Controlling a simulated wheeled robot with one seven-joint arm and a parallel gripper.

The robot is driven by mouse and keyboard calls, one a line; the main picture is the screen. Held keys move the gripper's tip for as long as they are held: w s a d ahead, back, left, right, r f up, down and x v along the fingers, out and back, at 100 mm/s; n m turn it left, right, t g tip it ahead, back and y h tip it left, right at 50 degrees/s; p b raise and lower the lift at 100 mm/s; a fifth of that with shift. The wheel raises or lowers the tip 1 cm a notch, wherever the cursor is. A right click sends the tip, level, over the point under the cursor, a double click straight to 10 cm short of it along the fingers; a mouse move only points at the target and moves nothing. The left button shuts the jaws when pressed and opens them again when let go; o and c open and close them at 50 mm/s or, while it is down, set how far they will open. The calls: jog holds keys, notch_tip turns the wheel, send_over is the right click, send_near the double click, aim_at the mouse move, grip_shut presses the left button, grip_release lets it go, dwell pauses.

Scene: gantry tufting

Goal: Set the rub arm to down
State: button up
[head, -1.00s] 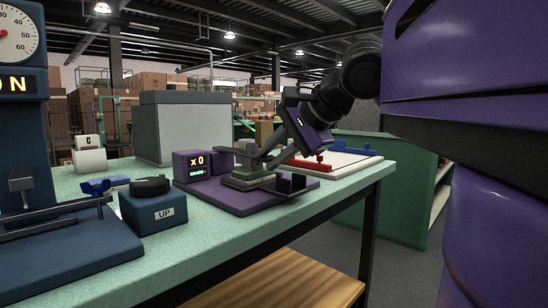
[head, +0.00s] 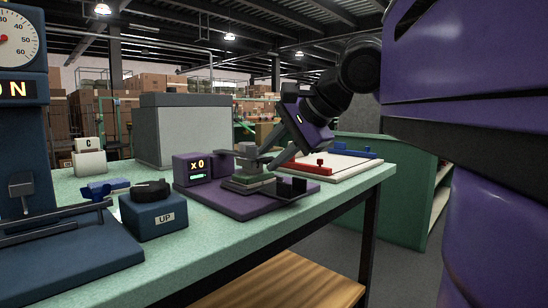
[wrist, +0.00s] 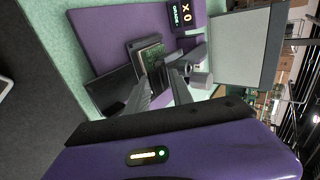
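The rub tester is a purple base (head: 225,205) on the green bench, with a small block and green pad (wrist: 150,58) on it. Its grey rub arm (head: 246,151) stands over the pad; in the wrist view its grey rod and round end (wrist: 200,79) show beside one finger. My gripper (head: 268,168) reaches in from the right, low over the pad. In the wrist view my gripper (wrist: 160,78) has its two fingers apart, with nothing clearly held between them. Whether a finger touches the arm cannot be told. The tester's display (head: 196,168) reads x0.
A blue box with a black knob, labelled UP (head: 155,215), stands left of the tester. A blue dial gauge stand (head: 25,150) is at far left. A grey box (head: 184,130) is behind. A white board (head: 340,165) with red and blue pieces lies right.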

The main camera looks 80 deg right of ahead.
notch_tip(320, 180, up, 18)
jog(key=p, duration=0.6)
jog(key=shift+s+r, duration=0.15)
jog(key=shift+r, duration=0.1)
